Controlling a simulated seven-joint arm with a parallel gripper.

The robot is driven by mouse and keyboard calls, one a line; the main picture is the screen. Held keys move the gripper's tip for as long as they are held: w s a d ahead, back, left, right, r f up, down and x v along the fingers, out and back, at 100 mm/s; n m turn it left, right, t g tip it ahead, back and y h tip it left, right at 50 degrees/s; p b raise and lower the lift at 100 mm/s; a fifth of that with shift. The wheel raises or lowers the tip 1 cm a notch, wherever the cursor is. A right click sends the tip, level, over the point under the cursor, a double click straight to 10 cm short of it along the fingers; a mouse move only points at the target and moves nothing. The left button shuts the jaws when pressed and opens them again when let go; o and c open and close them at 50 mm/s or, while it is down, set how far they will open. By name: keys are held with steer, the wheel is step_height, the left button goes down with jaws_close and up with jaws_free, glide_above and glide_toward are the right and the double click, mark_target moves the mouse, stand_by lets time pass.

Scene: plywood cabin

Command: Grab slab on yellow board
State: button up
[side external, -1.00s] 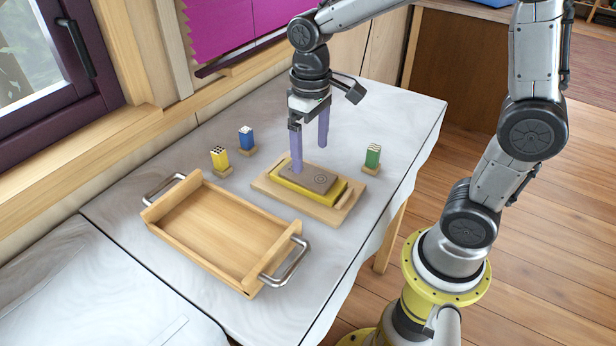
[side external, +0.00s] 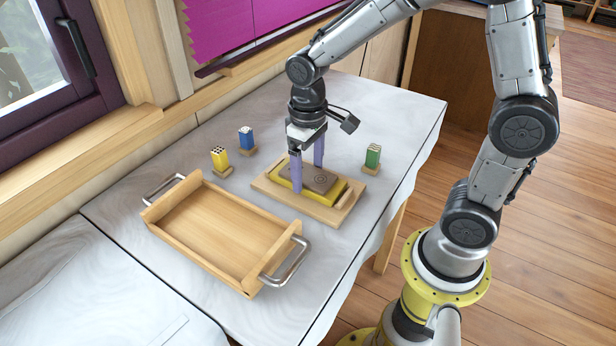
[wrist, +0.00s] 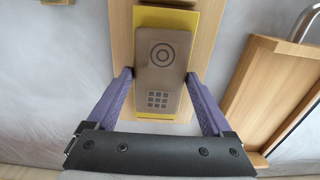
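A brown-grey slab (side external: 318,179) with a ring mark lies on the yellow board (side external: 291,186), which rests on a wooden base board (side external: 264,184). In the wrist view the slab (wrist: 160,65) also shows a grid of dark squares at its near end, with the yellow board (wrist: 165,17) around it. My gripper (side external: 308,176) points down over the slab. In the wrist view my gripper (wrist: 157,75) is open, its purple fingers on either side of the slab's near part.
A wooden tray (side external: 222,228) with metal handles stands to the left of the boards. Small yellow (side external: 220,158), blue (side external: 246,138) and green (side external: 373,156) blocks stand on wooden bases around the work area. White table surface is clear between them.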

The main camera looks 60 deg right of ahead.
steer(key=c, duration=0.9)
steer(key=shift+r, duration=0.1)
